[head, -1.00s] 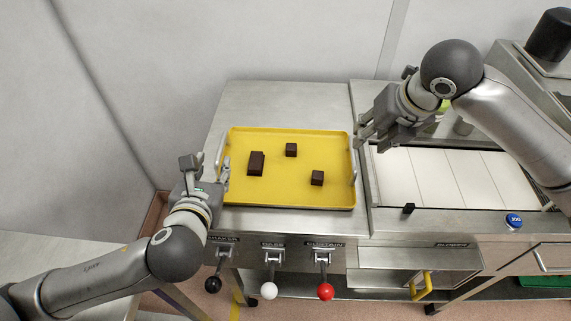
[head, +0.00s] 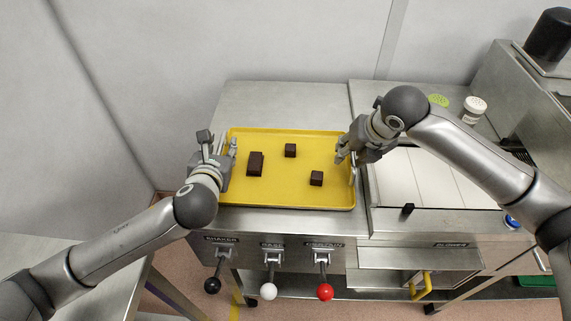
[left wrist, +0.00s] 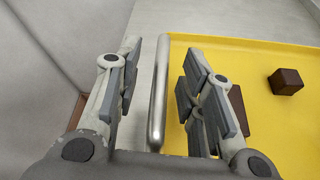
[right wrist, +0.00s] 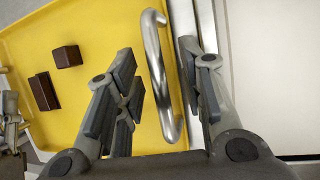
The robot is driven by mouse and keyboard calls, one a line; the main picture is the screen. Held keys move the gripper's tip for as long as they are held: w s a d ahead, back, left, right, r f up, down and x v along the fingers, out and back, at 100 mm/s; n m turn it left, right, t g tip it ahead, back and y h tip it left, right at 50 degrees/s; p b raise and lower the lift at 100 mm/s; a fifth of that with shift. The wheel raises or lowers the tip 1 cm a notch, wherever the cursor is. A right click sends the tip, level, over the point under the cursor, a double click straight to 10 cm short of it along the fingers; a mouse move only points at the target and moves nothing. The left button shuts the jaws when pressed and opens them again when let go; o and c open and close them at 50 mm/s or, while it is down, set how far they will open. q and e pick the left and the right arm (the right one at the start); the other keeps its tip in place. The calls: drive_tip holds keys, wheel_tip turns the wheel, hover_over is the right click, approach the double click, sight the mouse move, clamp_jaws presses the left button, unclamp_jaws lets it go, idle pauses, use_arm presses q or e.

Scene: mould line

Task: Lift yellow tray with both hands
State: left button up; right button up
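The yellow tray (head: 285,190) lies flat on the steel table, with a metal bar handle at its left and right ends. Dark brown blocks (head: 255,163) lie on it. My left gripper (head: 227,146) is at the left end, open. In the left wrist view the left handle (left wrist: 158,95) stands between its spread fingers, apart from both. My right gripper (head: 346,158) is at the right end, open. In the right wrist view the right handle (right wrist: 158,75) lies between its fingers, apart from both. In the head view the grippers partly hide the handles.
A white slatted belt (head: 440,175) lies right of the tray. Black, white (head: 268,291) and red (head: 325,292) knobbed levers hang at the table front. A shaker (head: 474,108) and a green round thing (head: 438,100) stand at the back right. The table behind the tray is clear.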

use_arm(q)
clamp_jaws()
use_arm(e)
clamp_jaws()
